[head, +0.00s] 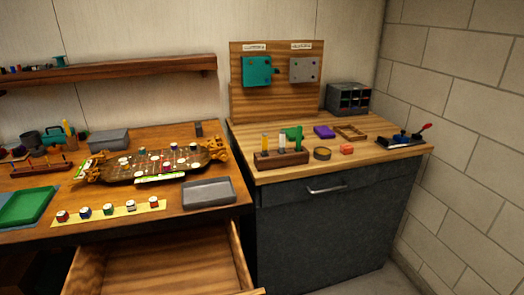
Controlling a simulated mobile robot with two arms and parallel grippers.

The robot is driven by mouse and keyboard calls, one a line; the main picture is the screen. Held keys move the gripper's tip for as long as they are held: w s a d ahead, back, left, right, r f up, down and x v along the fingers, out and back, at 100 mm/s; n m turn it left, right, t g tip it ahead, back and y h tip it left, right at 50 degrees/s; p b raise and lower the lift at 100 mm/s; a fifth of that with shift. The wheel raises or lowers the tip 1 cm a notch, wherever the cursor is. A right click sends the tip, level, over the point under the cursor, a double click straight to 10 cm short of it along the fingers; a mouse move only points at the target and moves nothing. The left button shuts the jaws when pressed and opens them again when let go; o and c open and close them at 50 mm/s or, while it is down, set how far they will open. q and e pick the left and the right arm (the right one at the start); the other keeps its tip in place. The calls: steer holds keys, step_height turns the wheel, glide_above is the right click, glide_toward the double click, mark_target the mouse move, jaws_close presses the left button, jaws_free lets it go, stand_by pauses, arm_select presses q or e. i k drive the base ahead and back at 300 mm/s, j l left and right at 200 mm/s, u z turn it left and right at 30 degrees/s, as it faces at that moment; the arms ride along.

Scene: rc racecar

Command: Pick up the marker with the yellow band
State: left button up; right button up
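A small wooden block holder (281,160) stands near the front left of the right-hand wooden counter. A green object (294,136) stands at or just behind the block's right part. Neither of my grippers is in view.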

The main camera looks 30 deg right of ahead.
mark_target(264, 135)
steer(key=z, duration=1)
